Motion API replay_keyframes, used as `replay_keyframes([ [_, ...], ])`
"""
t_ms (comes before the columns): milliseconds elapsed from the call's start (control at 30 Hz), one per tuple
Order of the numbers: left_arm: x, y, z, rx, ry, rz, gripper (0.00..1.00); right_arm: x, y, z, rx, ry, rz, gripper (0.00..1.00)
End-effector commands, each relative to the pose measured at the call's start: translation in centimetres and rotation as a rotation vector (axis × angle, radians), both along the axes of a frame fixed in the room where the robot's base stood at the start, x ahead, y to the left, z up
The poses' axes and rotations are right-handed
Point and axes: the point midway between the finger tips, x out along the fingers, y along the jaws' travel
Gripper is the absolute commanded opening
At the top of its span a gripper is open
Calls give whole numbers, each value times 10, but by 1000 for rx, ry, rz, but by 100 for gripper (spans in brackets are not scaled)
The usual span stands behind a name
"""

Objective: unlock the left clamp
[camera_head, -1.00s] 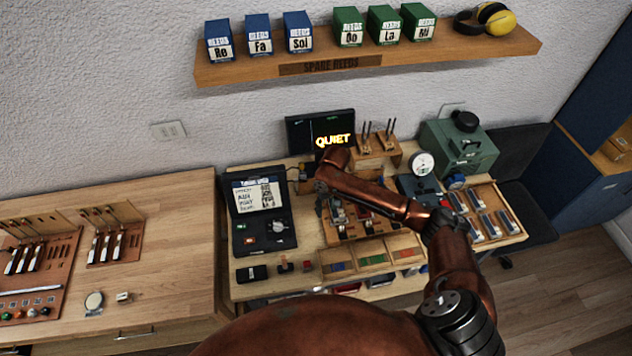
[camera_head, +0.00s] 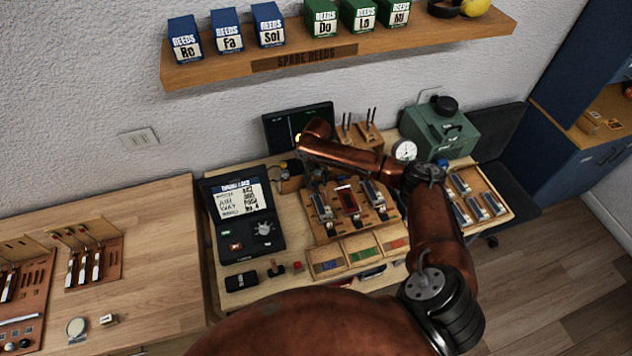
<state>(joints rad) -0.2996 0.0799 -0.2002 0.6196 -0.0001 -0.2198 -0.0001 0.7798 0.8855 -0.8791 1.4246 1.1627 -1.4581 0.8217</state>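A wooden fixture (camera_head: 350,231) stands in the middle of the workbench. It carries a red block (camera_head: 347,200) with a silvery clamp-like piece on each side: the left clamp (camera_head: 322,208) and the right one (camera_head: 375,194). Whether either clamp is locked is too small to tell. My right arm reaches in from the lower right, and its wrist bends down behind the fixture's left part. My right gripper (camera_head: 312,174) is small, dark and mostly hidden under that wrist, near the far end of the left clamp; its finger opening cannot be made out. My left gripper is out of view.
A black tuning case (camera_head: 232,245) stands left of the fixture, a monitor (camera_head: 283,128) behind. A dial gauge (camera_head: 404,150), green machine (camera_head: 440,130) and reed tray (camera_head: 505,199) are at the right. A shelf (camera_head: 440,38) hangs above.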

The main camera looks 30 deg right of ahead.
Motion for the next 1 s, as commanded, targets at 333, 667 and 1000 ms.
replay_keyframes([
  [333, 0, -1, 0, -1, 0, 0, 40, 1, 1, -2, 0, 0, 3, 31],
  [667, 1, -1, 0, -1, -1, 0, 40, 1, 1, -2, 0, 0, 3, 8],
  [1000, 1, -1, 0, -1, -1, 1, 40, 1, 1, -3, 0, 1, 3, 0],
])
